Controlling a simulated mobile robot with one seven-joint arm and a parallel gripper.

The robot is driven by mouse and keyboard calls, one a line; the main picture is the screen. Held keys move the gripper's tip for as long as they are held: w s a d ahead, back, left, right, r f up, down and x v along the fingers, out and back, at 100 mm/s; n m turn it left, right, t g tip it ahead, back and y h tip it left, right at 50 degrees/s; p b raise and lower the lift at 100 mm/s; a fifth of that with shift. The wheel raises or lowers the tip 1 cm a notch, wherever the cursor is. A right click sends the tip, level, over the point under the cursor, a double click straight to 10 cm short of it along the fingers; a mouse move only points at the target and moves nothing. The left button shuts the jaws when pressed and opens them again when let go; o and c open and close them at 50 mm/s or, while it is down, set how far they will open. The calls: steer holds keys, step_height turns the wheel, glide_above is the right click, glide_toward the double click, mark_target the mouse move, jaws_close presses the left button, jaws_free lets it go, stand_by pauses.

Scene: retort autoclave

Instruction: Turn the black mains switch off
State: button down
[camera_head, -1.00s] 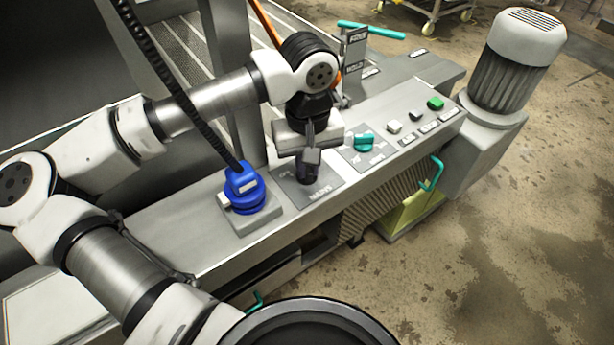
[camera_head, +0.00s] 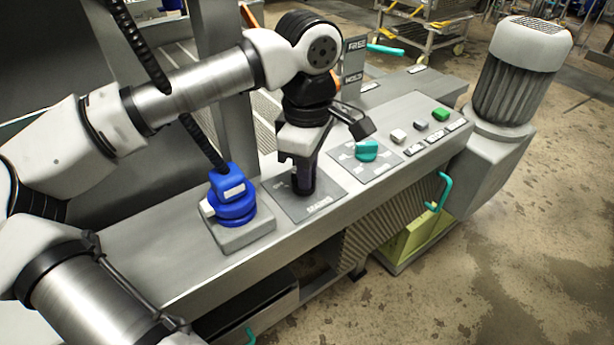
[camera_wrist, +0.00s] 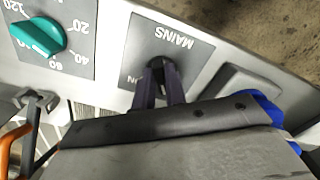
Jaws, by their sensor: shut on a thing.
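The black mains switch (camera_wrist: 156,63) sits on a grey plate marked MAINS (camera_head: 326,206) on top of the machine's control ledge. In the wrist view my gripper (camera_wrist: 159,78) has its two dark fingers on either side of the switch's handle, shut on it. In the head view my gripper (camera_head: 304,186) points straight down over the plate and hides most of the switch. The ON mark shows partly in the wrist view, and the OFF mark shows near the plate's left side in the head view. The exact angle of the handle is hard to tell.
A blue plug (camera_head: 232,203) with a black cable stands left of the plate. A grey motor (camera_head: 515,75) stands at the right end.

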steer(key=shift+n+b, duration=0.4)
steer(key=shift+n, duration=0.7)
steer(key=shift+w, duration=0.1)
steer(key=c, duration=1.4)
jaws_free()
steer(key=shift+c, duration=0.2)
step_height(320, 180, up, 14)
steer(key=p, duration=0.1)
steer(key=shift+f, duration=0.1)
